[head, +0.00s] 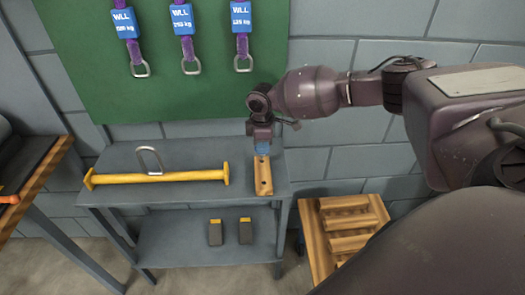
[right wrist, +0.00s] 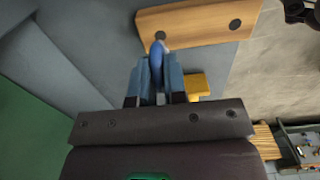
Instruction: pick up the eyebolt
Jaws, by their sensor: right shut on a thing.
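The eyebolt (right wrist: 157,66) shows in the right wrist view as a blue ring between my fingers, with a short shiny part toward the wooden block. My right gripper (right wrist: 155,78) is shut on it. In the head view, my right gripper (head: 262,148) points down over the back end of the wooden block (head: 263,180), and the eyebolt cannot be told apart from the fingers there. The wooden block (right wrist: 198,24) has dark holes; the eyebolt's lower end overlaps the left one. I cannot tell whether it is still in that hole. My left gripper is not in view.
A yellow lifting bar (head: 160,177) with a metal loop lies left of the block on the grey shelf unit (head: 200,195). Two dark yellow-topped pieces (head: 215,232) stand on the lower shelf. Slings hang on the green board (head: 90,80). A wooden crate (head: 318,250) stands right.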

